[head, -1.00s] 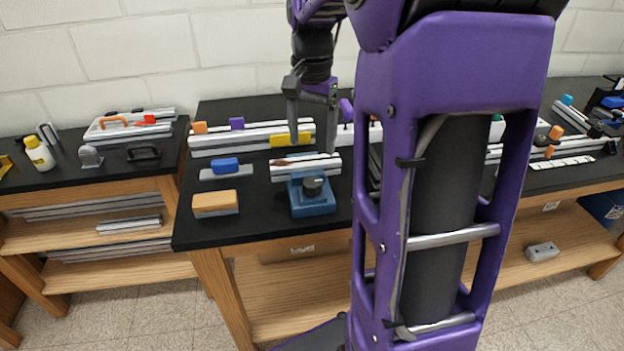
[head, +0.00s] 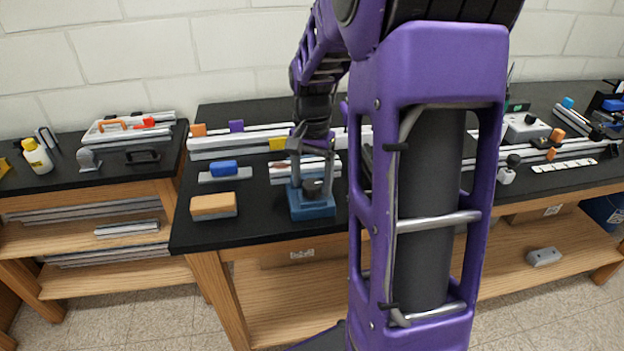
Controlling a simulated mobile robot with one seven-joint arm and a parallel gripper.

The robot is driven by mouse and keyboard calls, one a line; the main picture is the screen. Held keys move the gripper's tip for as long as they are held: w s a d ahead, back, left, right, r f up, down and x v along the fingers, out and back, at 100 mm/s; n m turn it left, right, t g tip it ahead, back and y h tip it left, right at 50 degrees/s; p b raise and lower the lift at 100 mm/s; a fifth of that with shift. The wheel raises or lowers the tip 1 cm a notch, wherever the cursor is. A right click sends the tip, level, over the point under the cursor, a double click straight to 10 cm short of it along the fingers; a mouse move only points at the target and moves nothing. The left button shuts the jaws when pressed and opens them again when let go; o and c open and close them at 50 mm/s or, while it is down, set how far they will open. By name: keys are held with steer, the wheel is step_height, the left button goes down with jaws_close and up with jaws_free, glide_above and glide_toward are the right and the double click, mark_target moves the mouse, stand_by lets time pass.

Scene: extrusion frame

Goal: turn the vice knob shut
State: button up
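The blue vice (head: 312,211) stands on the black bench top near its front edge, left of my arm in the head view. Its dark round knob (head: 313,187) shows on top, partly hidden by my gripper. My gripper (head: 311,183) points down over the vice, with its fingers around or just beside the knob. The fingers look apart, but I cannot tell whether they touch the knob.
A tan block (head: 214,206) and a blue block (head: 223,168) lie left of the vice. Long aluminium extrusions (head: 235,142) with a yellow block (head: 278,144) lie behind. My arm hides the bench right of the vice.

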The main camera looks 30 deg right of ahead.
mark_target(312, 183)
jaws_close()
steer(key=shift+m, duration=1.6)
steer(key=shift+o, duration=1)
jaws_free()
steer(key=shift+r, duration=0.1)
step_height(312, 183, up, 17)
steer(key=p, duration=0.3)
steer(key=shift+r, duration=0.2)
